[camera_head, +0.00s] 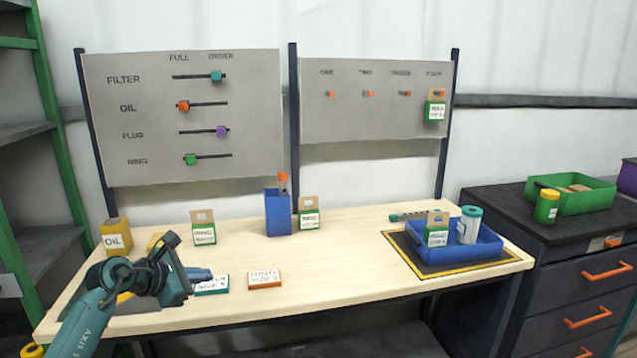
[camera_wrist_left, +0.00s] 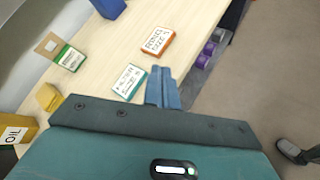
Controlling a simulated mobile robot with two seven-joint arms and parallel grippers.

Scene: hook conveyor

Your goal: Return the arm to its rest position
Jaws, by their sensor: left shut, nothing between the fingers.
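My left gripper (camera_head: 201,274) is over the front left of the wooden table (camera_head: 345,260), beside a teal-edged card box (camera_head: 212,285). In the left wrist view its fingers (camera_wrist_left: 163,88) are together with nothing between them. The teal-edged box (camera_wrist_left: 129,82) and an orange-edged box (camera_wrist_left: 157,42) lie flat just beyond the fingers. The left arm (camera_head: 95,310) comes in from the lower left, its wrist bent over the table edge. My right gripper does not show in either view.
A yellow OIL container (camera_head: 115,235) stands behind the arm. Green hang-tag packs (camera_head: 204,233) and a blue bin (camera_head: 278,215) stand at the back. A blue tray (camera_head: 460,250) with several items is on the right.

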